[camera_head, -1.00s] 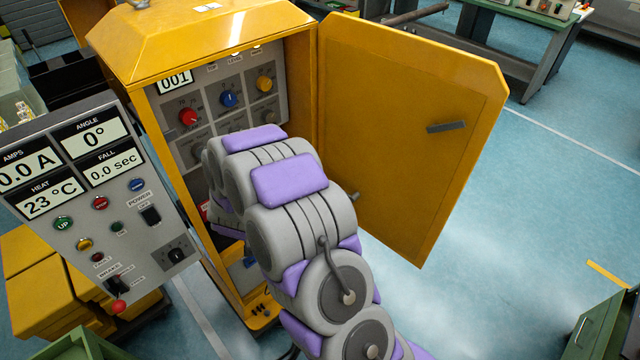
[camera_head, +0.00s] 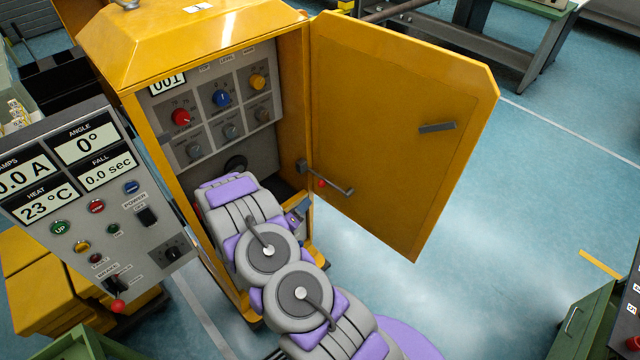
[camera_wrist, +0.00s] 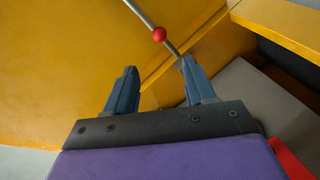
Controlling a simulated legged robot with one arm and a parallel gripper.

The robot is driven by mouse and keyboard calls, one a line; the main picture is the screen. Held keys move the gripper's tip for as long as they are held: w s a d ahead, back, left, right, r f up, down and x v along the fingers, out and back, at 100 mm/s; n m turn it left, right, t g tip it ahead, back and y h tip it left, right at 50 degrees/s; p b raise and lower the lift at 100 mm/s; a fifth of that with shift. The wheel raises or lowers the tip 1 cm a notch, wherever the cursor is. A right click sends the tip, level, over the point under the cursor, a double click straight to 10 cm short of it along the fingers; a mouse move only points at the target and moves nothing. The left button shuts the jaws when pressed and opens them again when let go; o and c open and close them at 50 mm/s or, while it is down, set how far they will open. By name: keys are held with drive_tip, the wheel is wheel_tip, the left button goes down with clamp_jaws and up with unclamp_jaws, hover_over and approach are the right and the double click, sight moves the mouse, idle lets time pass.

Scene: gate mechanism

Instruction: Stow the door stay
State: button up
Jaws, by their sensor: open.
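The door stay (camera_head: 334,187) is a thin grey rod with a red ball (camera_head: 322,183). It runs from a dark bracket (camera_head: 302,166) near the cabinet's hinge-side edge to the inner face of the open yellow door (camera_head: 400,130). In the wrist view the rod and red ball (camera_wrist: 159,34) lie just beyond my fingertips. My gripper (camera_wrist: 160,82) is open and empty, its two blue-grey fingers apart. The rod's lower end passes close to the right fingertip; whether they touch I cannot tell. In the head view my gripper is mostly hidden by my arm.
The yellow cabinet (camera_head: 143,95) stands open, with a knob panel (camera_head: 210,125) inside. A grey control panel (camera_head: 100,205) with displays is at left. A small grey bar (camera_head: 437,127) is on the door. Blue floor (camera_head: 560,180) is clear right of the door.

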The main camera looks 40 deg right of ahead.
sight(321, 185)
drive_tip(key=b+x, duration=0.1)
drive_tip(key=x, duration=1.5)
drive_tip(key=shift+c, duration=0.2)
drive_tip(key=shift+s+a+f, duration=0.1)
drive_tip(key=shift+a+f, duration=0.05)
clamp_jaws()
